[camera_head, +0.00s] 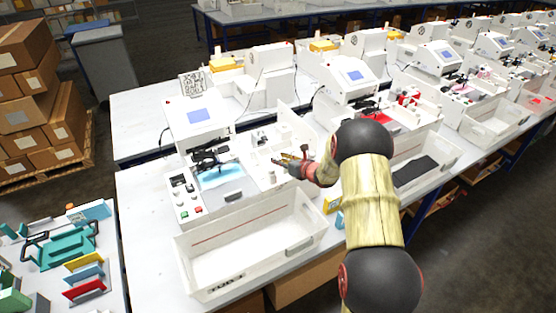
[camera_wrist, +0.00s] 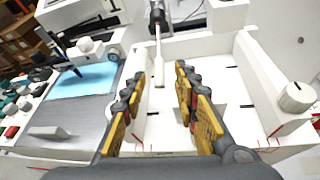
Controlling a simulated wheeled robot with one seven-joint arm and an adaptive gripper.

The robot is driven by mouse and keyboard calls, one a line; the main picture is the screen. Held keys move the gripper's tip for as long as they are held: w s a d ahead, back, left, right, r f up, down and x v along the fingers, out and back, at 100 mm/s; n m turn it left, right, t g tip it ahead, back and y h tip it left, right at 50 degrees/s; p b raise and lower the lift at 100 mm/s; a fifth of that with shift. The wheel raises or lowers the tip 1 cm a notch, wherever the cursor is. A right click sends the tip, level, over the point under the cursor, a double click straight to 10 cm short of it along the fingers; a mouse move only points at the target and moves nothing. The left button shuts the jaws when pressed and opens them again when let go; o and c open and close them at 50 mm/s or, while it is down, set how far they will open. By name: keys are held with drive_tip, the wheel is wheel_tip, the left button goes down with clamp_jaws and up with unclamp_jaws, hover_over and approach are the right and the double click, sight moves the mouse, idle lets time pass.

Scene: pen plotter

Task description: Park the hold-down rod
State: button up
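A pale rod with a wider flat end (camera_wrist: 158,62) shows in the wrist view, running down from a dark holder (camera_wrist: 156,16) over a white open-topped compartment (camera_wrist: 240,75). I take it for the hold-down rod. My gripper (camera_wrist: 160,75), with yellow-padded fingers, is open; the rod's end appears between the fingertips, with gaps on both sides. I cannot tell whether it is at their depth. In the head view my gripper (camera_head: 286,158) is over the white compartment right of the plotter bed; the rod is not clear there. The plotter (camera_head: 202,121) has a blue sheet (camera_head: 218,175) on its bed.
A white knob (camera_wrist: 297,97) stands on the compartment's right side in the wrist view. A dark pen carriage (camera_wrist: 72,58) is over the sheet at left. A large white bin (camera_head: 250,262) stands in front of the plotter. More plotter stations stand to the right.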

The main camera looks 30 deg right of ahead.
drive_tip(key=shift+x, duration=0.85)
drive_tip(key=shift+c, duration=1.4)
clamp_jaws()
